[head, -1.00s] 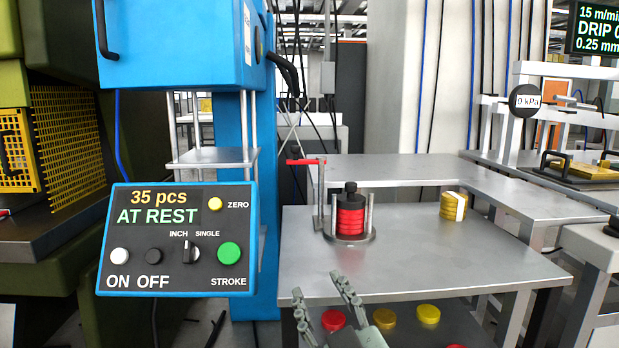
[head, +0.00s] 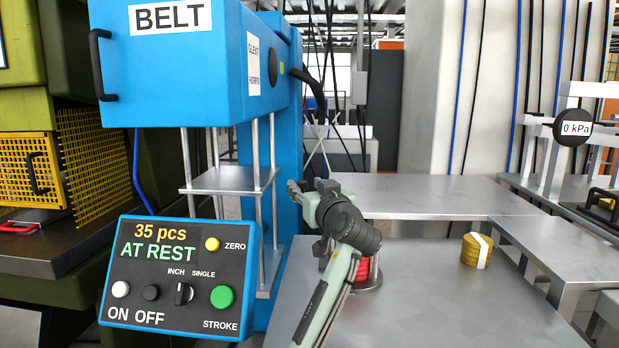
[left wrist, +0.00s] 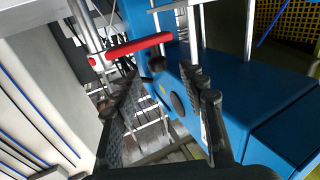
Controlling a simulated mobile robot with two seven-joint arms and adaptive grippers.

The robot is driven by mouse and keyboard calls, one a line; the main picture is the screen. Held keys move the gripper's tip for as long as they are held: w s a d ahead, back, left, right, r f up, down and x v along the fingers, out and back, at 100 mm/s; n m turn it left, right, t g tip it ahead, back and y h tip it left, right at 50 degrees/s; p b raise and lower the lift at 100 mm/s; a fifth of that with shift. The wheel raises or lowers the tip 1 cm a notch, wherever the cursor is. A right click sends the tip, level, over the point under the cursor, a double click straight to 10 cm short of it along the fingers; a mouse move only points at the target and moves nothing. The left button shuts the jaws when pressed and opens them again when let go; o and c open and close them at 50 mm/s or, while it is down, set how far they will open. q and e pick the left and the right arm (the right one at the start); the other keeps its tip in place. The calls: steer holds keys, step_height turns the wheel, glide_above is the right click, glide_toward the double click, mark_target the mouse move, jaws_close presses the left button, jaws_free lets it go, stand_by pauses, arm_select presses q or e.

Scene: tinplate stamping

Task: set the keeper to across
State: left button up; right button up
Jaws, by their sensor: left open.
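The keeper (left wrist: 138,46) is a red bar on a metal post, in the upper left of the left wrist view. In the head view it is hidden behind my left arm. My left gripper (left wrist: 163,75) is open and empty, its fingers reaching toward the keeper. The red bar shows just past the left fingertip; I cannot tell whether they touch. In the head view the left gripper (head: 295,188) is at the left side of the stand. The stand's stack of red discs (head: 366,271) is partly hidden by my arm.
A blue control panel (head: 180,277) reading "35 pcs AT REST" stands left of the steel table (head: 430,310). A blue machine (head: 180,60) rises behind it. A banded stack of yellow discs (head: 476,250) sits right on the table, with clear room around it.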

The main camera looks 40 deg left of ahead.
mark_target(304, 183)
arm_select(q)
steer(key=shift+p+x, duration=0.3)
steer(key=shift+x, duration=1.9)
arm_select(e)
steer(key=shift+s+d+f, duration=0.2)
steer(key=shift+s+f, duration=0.3)
steer(key=shift+f, duration=0.25)
steer(key=shift+s+d+f, duration=0.15)
steer(key=shift+s+f, duration=0.3)
steer(key=shift+f, duration=0.25)
arm_select(q)
steer(key=shift+d, duration=0.1)
steer(key=shift+c, duration=0.6)
jaws_close()
